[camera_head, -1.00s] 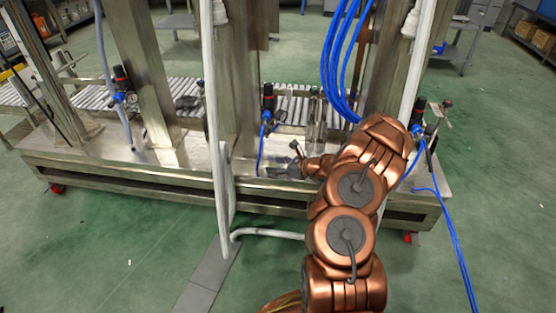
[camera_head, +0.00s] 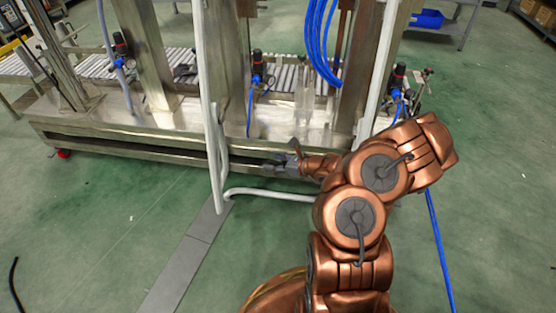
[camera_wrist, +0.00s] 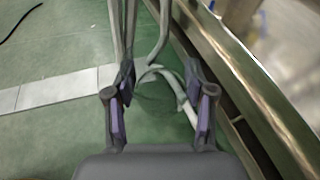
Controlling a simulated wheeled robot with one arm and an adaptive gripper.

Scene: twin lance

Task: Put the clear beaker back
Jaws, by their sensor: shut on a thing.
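My gripper (camera_head: 277,167) is in front of the near edge of the metal machine base (camera_head: 130,128) in the head view. In the wrist view its two dark fingers with purple pads (camera_wrist: 160,80) stand apart, shut on a see-through thing. This looks like the clear beaker (camera_wrist: 158,98), a faint darker patch with a pale curved rim between the fingers. Its full outline and tilt are hard to tell. In the head view the beaker cannot be made out at the gripper.
A white upright pipe (camera_head: 208,100) and its bent lower part (camera_head: 270,192) are close to my gripper. Blue hoses (camera_head: 322,40) hang above the base. A roller conveyor (camera_head: 70,63) lies behind. Green floor (camera_head: 110,215) is free in front.

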